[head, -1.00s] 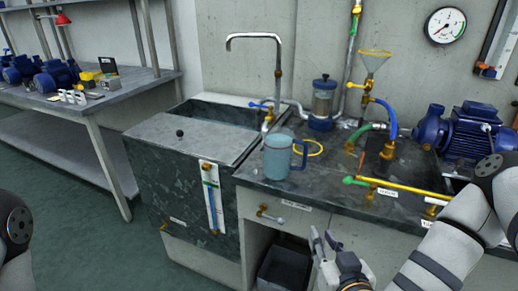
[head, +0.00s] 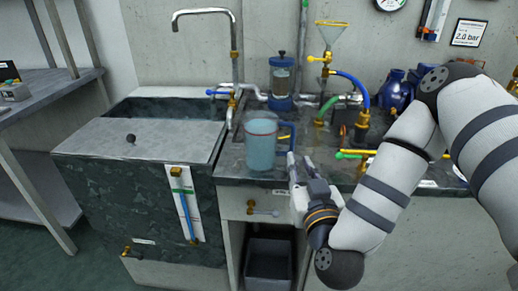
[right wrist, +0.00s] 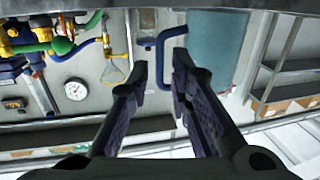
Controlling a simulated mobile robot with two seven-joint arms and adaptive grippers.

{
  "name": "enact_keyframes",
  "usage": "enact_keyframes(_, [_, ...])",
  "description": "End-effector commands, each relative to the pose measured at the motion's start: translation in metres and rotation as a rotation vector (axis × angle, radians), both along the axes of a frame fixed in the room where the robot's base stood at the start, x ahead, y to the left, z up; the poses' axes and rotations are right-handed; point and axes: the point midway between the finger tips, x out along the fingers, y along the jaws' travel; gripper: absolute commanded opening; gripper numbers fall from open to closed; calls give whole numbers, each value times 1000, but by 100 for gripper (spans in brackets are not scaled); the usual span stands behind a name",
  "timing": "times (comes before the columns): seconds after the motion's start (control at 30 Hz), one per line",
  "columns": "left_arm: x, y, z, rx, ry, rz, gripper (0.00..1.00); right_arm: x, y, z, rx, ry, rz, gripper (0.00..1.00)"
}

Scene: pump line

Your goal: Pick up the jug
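The jug (head: 262,143) is a translucent light-blue vessel with a dark blue handle on its right side. It stands upright on the dark counter (head: 235,171), near the front edge. It also shows in the right wrist view (right wrist: 210,45), where the picture is upside down. My right gripper (head: 299,166) is open at the handle side of the jug. In the right wrist view its two fingers (right wrist: 160,76) appear on either side of the handle, with a gap between them; whether they touch it I cannot tell. My left gripper is out of view.
A sink (head: 170,112) with a tall tap lies left of the jug. Behind it stands a blue-capped glass canister (head: 281,82). Pipes, a funnel (head: 331,38) and a blue pump (head: 393,90) crowd the counter to the right. A dark bin (head: 269,262) sits below.

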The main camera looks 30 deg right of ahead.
Motion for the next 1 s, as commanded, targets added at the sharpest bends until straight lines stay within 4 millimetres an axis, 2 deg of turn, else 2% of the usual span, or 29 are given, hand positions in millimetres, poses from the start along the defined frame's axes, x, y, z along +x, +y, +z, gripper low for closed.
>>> enact_keyframes(0.07, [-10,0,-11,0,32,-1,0,6,-3,-4,-6,0,-3,19])
enact_keyframes(0.27, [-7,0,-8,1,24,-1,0,29,-14,4,-3,-9,-11,19])
enact_keyframes(0.53, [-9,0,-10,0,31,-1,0,73,-27,5,-3,-8,-9,19])
enact_keyframes(0.77, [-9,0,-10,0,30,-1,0,77,-29,6,-3,-8,-7,19])
enact_keyframes(0.87, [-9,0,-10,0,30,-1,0,77,-28,6,-3,-8,-7,1])
enact_keyframes(1.0, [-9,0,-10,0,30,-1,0,77,-29,5,-3,-8,-7,0])
